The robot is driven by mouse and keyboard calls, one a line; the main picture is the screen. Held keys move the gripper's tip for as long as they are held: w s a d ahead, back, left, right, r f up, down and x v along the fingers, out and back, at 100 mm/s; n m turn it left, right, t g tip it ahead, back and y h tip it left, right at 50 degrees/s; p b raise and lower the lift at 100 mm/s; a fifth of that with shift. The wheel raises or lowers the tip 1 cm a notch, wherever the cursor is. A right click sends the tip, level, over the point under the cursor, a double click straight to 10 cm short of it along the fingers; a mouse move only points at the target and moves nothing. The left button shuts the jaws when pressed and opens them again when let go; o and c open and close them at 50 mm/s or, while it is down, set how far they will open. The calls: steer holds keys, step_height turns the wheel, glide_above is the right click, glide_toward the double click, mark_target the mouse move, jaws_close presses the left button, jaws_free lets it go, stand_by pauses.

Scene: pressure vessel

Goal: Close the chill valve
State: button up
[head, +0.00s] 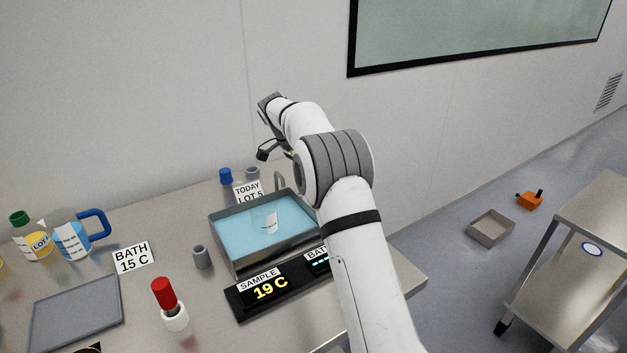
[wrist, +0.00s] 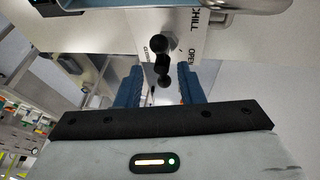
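The chill valve's black handle (wrist: 161,64), with rounded knobs, shows in the wrist view below a white plate (wrist: 196,40) marked CHILL and OPEN. OPEN is right of the handle; a smaller marking on its left is too small to read surely. My gripper (wrist: 160,76) has its two blue fingers apart, one on each side of the handle's lower end. No contact is clear. In the head view my arm reaches over the back of the bench and hides the valve; the fingers cannot be made out there.
A SAMPLE display (head: 268,291) reads 19 C; a sign (head: 132,258) says BATH 15 C. A red-capped white holder (head: 173,312), grey tray (head: 77,312) and jug (head: 72,238) stand left. The wall is close behind.

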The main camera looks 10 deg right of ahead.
steer(key=shift+v, duration=2.7)
steer(key=s+d+r+n+t+y, duration=0.1)
steer(key=s+d+r+n, duration=0.2)
steer(key=s, duration=0.7)
steer(key=s+d+r+n+t+y, duration=0.1)
steer(key=s+r+n+y, duration=0.2)
steer(key=s, duration=0.7)
steer(key=s+f+n, duration=0.3)
steer(key=s+f, duration=0.1)
steer(key=s, duration=0.7)
steer(key=s+f+n+t+y, duration=0.1)
steer(key=s+f+n, duration=0.3)
steer(key=s, duration=0.7)
steer(key=shift+d, duration=0.4)
steer(key=shift+f, duration=0.1)
